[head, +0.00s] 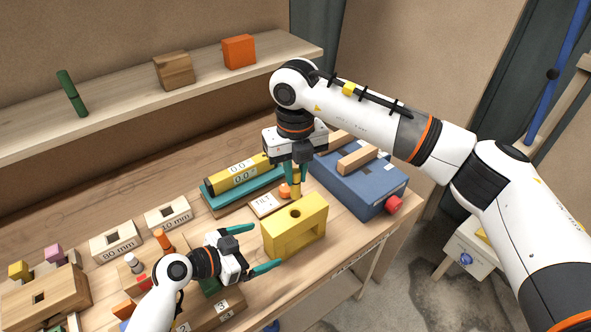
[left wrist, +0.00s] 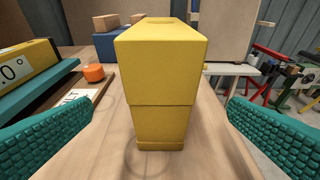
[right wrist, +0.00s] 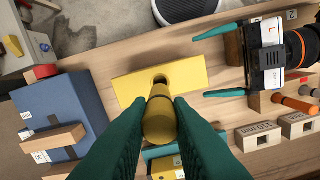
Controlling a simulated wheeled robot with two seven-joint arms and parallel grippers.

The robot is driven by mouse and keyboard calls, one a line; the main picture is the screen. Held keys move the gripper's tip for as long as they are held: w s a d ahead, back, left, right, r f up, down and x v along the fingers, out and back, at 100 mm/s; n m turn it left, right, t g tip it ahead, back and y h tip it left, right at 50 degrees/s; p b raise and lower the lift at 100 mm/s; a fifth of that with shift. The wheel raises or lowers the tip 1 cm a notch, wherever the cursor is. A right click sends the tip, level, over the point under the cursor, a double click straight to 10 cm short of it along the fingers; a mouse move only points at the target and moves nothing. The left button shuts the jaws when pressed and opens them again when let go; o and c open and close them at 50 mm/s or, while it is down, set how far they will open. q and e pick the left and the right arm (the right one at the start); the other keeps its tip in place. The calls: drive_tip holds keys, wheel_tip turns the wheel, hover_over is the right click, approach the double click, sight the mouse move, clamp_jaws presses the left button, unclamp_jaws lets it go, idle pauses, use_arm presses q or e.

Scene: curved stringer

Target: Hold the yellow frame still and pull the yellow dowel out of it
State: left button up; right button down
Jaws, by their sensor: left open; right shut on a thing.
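The yellow frame (head: 294,226) stands upright on the bench, a block with a round hole in its top and an opening below. It fills the middle of the left wrist view (left wrist: 160,75). My right gripper (head: 297,178) is shut on the yellow dowel (right wrist: 160,120) above the frame. The dowel shows clear of the hole in the head view; its lower end lies over the hole in the right wrist view. My left gripper (head: 262,248) is open, its teal fingers pointing at the frame's near end, one to each side and apart from it.
A blue box (head: 362,185) with wooden bars and a red knob stands right of the frame. A small card (head: 267,203) and orange piece lie behind it. A yellow level on a teal base (head: 240,180) is at back left. Wooden blocks crowd the left; the bench's front edge is close.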

use_arm(q)
drive_tip(key=shift+s+a+r, duration=0.2)
drive_tip(key=shift+s+a, duration=0.1)
drive_tip(key=shift+a, duration=0.05)
drive_tip(key=v, duration=1.2)
drive_tip(key=shift+f, duration=0.1)
drive_tip(key=shift+s, duration=0.1)
use_arm(e)
drive_tip(key=shift+s, duration=0.1)
